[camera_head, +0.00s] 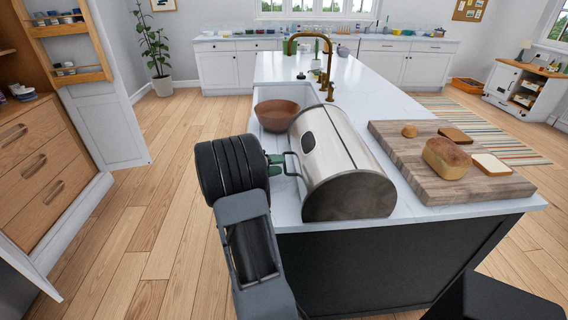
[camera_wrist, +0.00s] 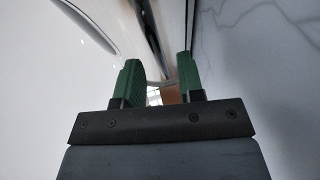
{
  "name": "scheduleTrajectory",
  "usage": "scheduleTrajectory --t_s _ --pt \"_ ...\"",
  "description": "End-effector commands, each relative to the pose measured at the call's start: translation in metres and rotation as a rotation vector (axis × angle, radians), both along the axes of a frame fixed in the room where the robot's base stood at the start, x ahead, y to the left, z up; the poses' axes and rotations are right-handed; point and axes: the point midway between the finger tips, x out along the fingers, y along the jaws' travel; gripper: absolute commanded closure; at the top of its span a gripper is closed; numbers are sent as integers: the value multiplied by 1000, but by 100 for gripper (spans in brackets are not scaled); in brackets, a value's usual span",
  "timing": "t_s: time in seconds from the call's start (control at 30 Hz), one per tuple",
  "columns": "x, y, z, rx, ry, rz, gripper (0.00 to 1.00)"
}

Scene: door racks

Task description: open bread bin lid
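The bread bin (camera_head: 330,150) is a shiny metal cylinder with dark round ends, lying on the white counter near its front end. Its lid looks shut. A dark bar handle (camera_head: 294,162) stands out from its left side. My gripper (camera_head: 279,164) is at that handle, its green fingers pointing at the bin. In the wrist view the two green fingers (camera_wrist: 160,80) are apart, with a gap between them. The bin's pale metal fills the left of that view, and dark bars run beyond the fingers. I cannot tell whether the fingers touch the handle.
A brown bowl (camera_head: 277,114) stands just behind the bin. A wooden board (camera_head: 420,162) with a loaf (camera_head: 447,158), a bun and slices lies to the right. A gold tap (camera_head: 328,68) rises farther back. Open wooden floor (camera_head: 165,215) lies left of the counter.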

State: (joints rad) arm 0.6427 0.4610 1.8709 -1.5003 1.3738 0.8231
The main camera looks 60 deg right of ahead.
Motion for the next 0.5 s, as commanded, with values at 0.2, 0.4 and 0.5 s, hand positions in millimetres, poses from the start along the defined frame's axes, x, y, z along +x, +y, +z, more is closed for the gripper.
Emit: scheduleTrajectory --t_s 0.2,0.4,0.5 --pt "-12 -19 -4 0 1 -1 65" --pt "-15 -25 -5 1 1 0 65" --pt "-15 -25 -6 0 1 1 65"
